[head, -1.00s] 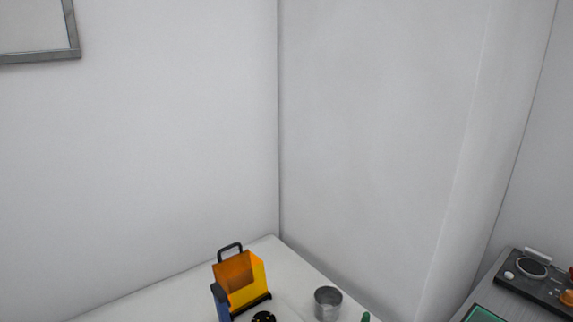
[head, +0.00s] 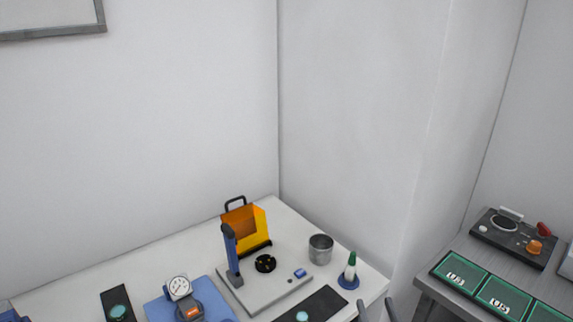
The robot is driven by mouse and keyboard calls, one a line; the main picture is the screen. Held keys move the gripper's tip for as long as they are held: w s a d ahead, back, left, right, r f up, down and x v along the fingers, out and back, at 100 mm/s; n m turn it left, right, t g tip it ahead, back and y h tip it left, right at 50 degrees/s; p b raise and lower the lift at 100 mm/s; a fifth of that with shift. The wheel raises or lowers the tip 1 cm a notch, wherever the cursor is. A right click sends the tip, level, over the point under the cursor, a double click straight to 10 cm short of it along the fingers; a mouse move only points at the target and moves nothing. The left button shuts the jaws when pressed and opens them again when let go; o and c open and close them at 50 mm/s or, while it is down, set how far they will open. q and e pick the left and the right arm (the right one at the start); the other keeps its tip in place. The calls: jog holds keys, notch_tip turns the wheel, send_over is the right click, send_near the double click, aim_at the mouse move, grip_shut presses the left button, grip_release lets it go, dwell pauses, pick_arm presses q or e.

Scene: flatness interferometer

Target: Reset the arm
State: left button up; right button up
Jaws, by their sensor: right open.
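My right gripper (head: 377,311) shows only as two grey fingertips at the bottom edge of the head view. They stand apart with nothing between them, by the front right edge of the white table (head: 120,268). The rest of the right arm is out of frame. My left gripper is not in view. The interferometer (head: 268,289) is a light grey base with a black round stage, a blue upright lever (head: 231,250) and an orange-yellow shield (head: 252,228) with a black handle.
A metal cup (head: 320,249) and a green-tipped bottle (head: 350,270) stand right of the base. A dial gauge (head: 180,288) on a blue mat and dark pads are in front. A grey side bench (head: 450,262) holds green trays (head: 460,273) and a black control box (head: 515,236).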

jog(key=s+d+f+m+g, duration=0.25)
jog(key=s+f+m, duration=0.2)
jog(key=f, duration=0.95)
jog(key=s+d+f+m+g+h+b, duration=0.1)
jog(key=s+f+m+g, duration=0.4)
jog(key=f, duration=1)
jog(key=s+d+f+m+g, duration=0.2)
jog(key=f+m, duration=0.4)
jog(key=f, duration=0.8)
jog(key=s+f+m+g, duration=0.3)
jog(key=s+f+m, duration=0.5)
jog(key=s+f, duration=0.65)
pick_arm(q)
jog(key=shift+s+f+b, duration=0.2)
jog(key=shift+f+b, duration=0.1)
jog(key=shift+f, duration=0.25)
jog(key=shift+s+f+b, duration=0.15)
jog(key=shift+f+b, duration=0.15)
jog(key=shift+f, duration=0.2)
pick_arm(e)
jog(key=s+f+m+g, duration=0.2)
jog(key=s+f+m, duration=0.2)
jog(key=s, duration=0.7)
jog(key=s+f+m+g, duration=0.2)
jog(key=s+f+m, duration=0.3)
jog(key=s, duration=0.7)
jog(key=shift+m, duration=0.75)
